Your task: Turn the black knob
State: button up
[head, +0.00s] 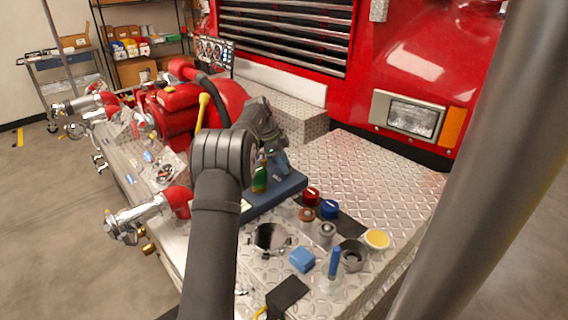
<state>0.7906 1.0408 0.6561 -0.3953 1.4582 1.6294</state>
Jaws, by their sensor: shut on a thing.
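My gripper (279,163) points down over a dark blue-grey board (288,193) on the diamond-plate bumper. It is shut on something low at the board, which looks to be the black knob. My arm and gripper hide most of that spot, so I cannot make out the knob itself or how far it is turned. A small green bottle (260,178) stands just left of the gripper, partly behind my arm.
Right of the board are a red knob (311,195), a blue knob (329,208), a brown one (306,214) and a grey one (326,231). Nearer are a blue block (302,259), a yellow-topped cup (377,239) and a dark ring (352,254). The plate (375,170) at right is clear.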

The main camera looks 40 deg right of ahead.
jog(key=o, duration=1)
jog(key=v, duration=1.7)
jog(key=shift+r, duration=0.2)
jog(key=shift+s+f, duration=0.1)
jog(key=x, duration=1.7)
jog(key=shift+f, duration=0.15)
